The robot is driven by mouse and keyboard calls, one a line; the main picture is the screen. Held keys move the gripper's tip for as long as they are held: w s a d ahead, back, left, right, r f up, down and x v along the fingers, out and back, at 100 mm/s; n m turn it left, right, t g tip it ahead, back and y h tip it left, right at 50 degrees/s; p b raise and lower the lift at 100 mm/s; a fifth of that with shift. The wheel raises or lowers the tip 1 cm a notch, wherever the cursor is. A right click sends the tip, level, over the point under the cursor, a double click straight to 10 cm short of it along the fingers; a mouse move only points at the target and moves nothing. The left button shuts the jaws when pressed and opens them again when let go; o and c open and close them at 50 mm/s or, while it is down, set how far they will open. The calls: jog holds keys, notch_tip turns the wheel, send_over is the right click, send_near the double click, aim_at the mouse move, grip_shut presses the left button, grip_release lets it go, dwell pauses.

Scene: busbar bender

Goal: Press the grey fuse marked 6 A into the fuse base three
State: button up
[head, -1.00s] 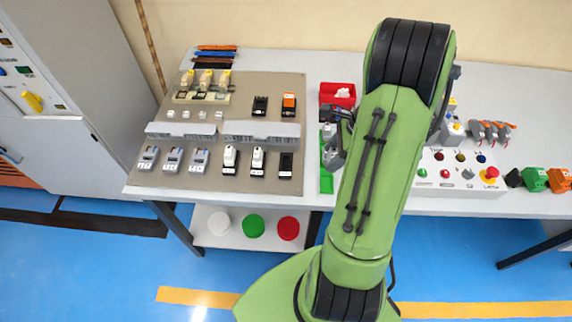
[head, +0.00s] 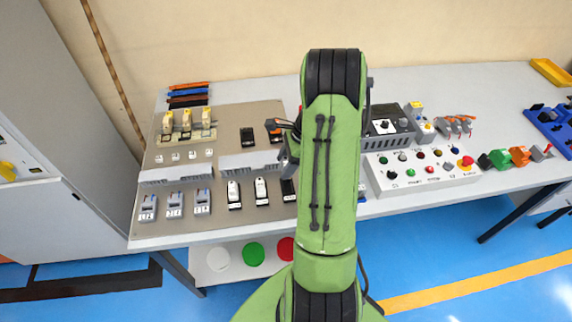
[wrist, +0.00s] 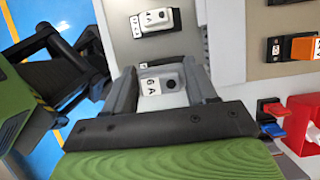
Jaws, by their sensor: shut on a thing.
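The grey fuse (wrist: 152,86) marked 6 A is between the fingers of my gripper (wrist: 163,82) in the wrist view, which is shut on it. The black fuse base three (wrist: 146,67) shows just behind the fuse, mostly covered by it. I cannot tell whether the fuse touches the base. In the head view, base three (head: 288,191) is the rightmost of the front row, partly covered by my arm. My gripper (head: 286,160) is over that end of the row, and the fuse cannot be made out there.
A white fuse (wrist: 155,18) marked 4 A sits in the neighbouring base. A grey cover strip (head: 250,159) runs behind the row. An orange block (wrist: 304,48) and a red bin (wrist: 305,112) lie to the right in the wrist view. A control box (head: 420,172) stands right of my arm.

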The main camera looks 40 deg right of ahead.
jog(key=shift+s+d, duration=0.25)
jog(key=shift+d, duration=0.1)
jog(key=shift+a, duration=0.1)
jog(key=shift+w+p, duration=0.1)
jog(key=shift+p, duration=0.2)
jog(key=b, duration=0.4)
send_over(283, 187)
jog(key=d, duration=0.1)
jog(key=f, duration=0.5)
jog(key=shift+s+d+f, duration=0.1)
jog(key=shift+s+f, duration=0.2)
jog(key=shift+s, duration=0.1)
jog(key=shift+f, duration=0.2)
jog(key=shift+r+p, duration=0.1)
jog(key=shift+p, duration=0.5)
jog(key=shift+f+b, duration=0.9)
jog(key=shift+f, duration=0.45)
